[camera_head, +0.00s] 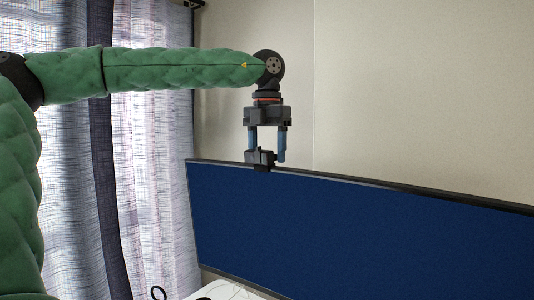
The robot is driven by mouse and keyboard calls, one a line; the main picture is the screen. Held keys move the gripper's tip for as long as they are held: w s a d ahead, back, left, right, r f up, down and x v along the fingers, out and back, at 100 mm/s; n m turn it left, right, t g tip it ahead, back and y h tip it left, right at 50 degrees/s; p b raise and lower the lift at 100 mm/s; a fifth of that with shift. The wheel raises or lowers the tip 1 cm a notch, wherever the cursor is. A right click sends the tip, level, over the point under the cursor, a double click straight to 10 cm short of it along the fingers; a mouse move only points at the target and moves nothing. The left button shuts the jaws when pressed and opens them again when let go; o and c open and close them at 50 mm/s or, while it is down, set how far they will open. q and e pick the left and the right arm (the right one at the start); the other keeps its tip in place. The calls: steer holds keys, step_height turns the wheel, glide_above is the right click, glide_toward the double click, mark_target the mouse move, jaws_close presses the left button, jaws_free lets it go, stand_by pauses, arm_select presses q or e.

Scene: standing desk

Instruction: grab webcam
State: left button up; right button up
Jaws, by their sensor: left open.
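The webcam (261,159) is a small dark block sitting on the top edge of the monitor (340,230), near the monitor's left end. My left gripper (267,154) points straight down from above, with its two blue fingers apart. The fingertips reach down to the webcam's height, and the webcam's body overlaps the lower part of the left finger. The right finger shows beside the webcam's right side. I cannot tell whether the fingers touch it. My right gripper is not in view.
The wide monitor with a dark blue screen fills the lower right. A white desk surface (226,291) shows at the bottom, with a dark cable loop (158,293) near it. Curtains (155,170) hang at the left. The space above the monitor to the right is clear.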

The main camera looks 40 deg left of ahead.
arm_select(q)
steer(key=shift+f, duration=0.25)
steer(key=shift+w+f, duration=0.1)
steer(key=shift+f, duration=0.1)
jaws_close()
